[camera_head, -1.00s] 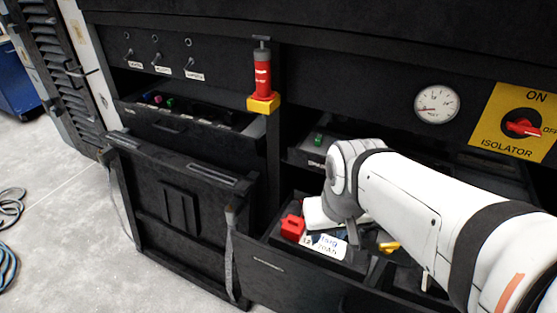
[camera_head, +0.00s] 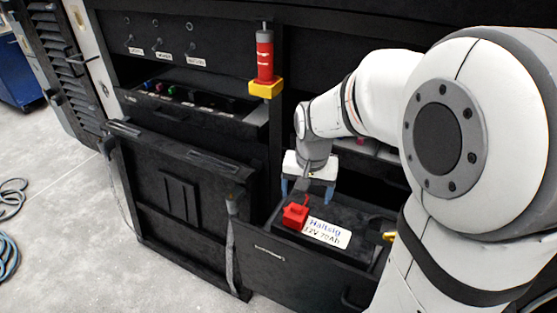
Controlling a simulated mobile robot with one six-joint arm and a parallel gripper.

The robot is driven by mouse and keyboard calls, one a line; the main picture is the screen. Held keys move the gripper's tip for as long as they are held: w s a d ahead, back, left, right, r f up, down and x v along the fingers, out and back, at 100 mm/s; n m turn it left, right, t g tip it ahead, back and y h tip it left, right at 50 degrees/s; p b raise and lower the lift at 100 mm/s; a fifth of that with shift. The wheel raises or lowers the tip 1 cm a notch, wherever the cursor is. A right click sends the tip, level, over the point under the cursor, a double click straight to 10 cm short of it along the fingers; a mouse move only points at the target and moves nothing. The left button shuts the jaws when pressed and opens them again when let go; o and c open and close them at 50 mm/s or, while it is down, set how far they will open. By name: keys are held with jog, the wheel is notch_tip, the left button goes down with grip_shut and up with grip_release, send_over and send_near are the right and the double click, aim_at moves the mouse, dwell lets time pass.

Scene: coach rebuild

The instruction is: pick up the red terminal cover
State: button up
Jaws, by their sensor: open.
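The red terminal cover (camera_head: 296,215) sits at the left end of the black battery, beside its white label (camera_head: 327,233), in the open lower drawer. My gripper (camera_head: 308,190) is open above and just behind the cover, pointing down, with its blue-grey fingers apart. The fingertips look close to the cover, but I cannot tell whether they touch it. Nothing shows between the fingers.
The drawer front (camera_head: 275,262) stands before the battery. A red and yellow extinguisher-like cylinder (camera_head: 265,62) is mounted on the post, left of my arm. A dropped black panel (camera_head: 180,215) is at left. A yellow item (camera_head: 389,237) lies right of the battery.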

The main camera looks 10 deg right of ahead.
aim_at(296, 212)
jog(key=w+f+m, duration=0.1)
jog(key=w+f, duration=0.1)
jog(key=f, duration=0.1)
jog(key=w+f+m+b, duration=0.1)
jog(key=w+f, duration=0.2)
jog(key=f, duration=0.1)
jog(key=w+f+m+g, duration=0.1)
jog(key=w+f, duration=0.2)
jog(key=shift+w+f+b, duration=0.1)
jog(key=shift+f+b, duration=0.2)
jog(key=shift+b, duration=0.1)
notch_tip(296, 212, down, 8)
jog(key=shift+r, duration=0.15)
jog(key=c, duration=1.1)
